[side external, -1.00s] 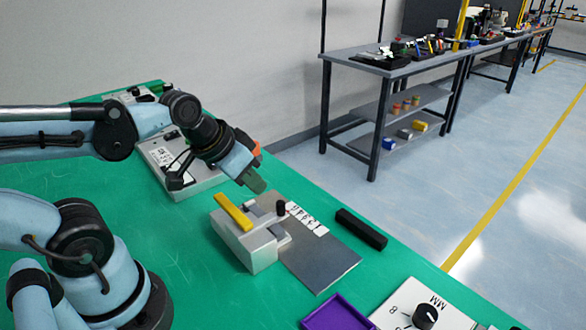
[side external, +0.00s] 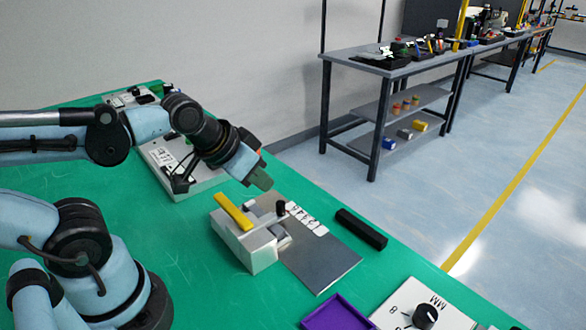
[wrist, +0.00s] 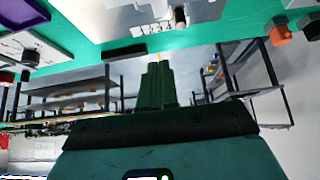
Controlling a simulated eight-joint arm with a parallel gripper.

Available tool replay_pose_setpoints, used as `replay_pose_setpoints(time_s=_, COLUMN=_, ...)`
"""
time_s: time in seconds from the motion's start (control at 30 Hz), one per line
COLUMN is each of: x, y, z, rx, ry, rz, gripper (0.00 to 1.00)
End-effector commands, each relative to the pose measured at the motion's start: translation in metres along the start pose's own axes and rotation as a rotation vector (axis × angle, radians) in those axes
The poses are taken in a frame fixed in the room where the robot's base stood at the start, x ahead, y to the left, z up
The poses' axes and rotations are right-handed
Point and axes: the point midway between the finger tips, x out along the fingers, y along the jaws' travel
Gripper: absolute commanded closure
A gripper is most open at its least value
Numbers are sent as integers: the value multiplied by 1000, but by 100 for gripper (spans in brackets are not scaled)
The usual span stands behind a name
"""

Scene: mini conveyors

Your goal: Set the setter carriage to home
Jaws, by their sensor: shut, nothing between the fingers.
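The setter is a grey block with a flat grey plate (side external: 325,262) in the middle of the side view. A yellow bar (side external: 233,211) lies along the block's top. A small upright black knob (side external: 281,208), seemingly on the carriage, stands beside the white numbered strip (side external: 307,218). The numbers are too small to read. My gripper (side external: 262,181) is shut and empty, above and behind the knob, apart from it. In the wrist view my gripper (wrist: 158,83) points toward the plate's edge, and the knob (wrist: 180,15) shows near the top.
A black bar (side external: 360,228) lies right of the plate. A purple tray (side external: 338,314) and a white dial panel (side external: 405,308) are at the front. A white panel (side external: 185,166) stands behind my gripper. Green table is clear left of the setter.

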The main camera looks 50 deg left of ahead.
Motion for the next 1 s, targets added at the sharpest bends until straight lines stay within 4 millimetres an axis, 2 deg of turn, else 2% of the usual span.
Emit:
replay_pose_setpoints(time_s=0.13, x=0, y=0, z=0, rx=0, ry=0, rz=0, gripper=100)
replay_pose_setpoints(time_s=0.27, x=0, y=-1, z=-2, rx=-7, ry=-11, rz=-1, gripper=80)
replay_pose_setpoints(time_s=0.43, x=1, y=-6, z=-14, rx=-60, ry=-96, rz=-13, gripper=54)
replay_pose_setpoints(time_s=0.8, x=24, y=-27, z=-47, rx=-261, ry=-421, rz=-72, gripper=53)
replay_pose_setpoints(time_s=1.0, x=41, y=-37, z=-56, rx=-345, ry=-555, rz=-106, gripper=53)
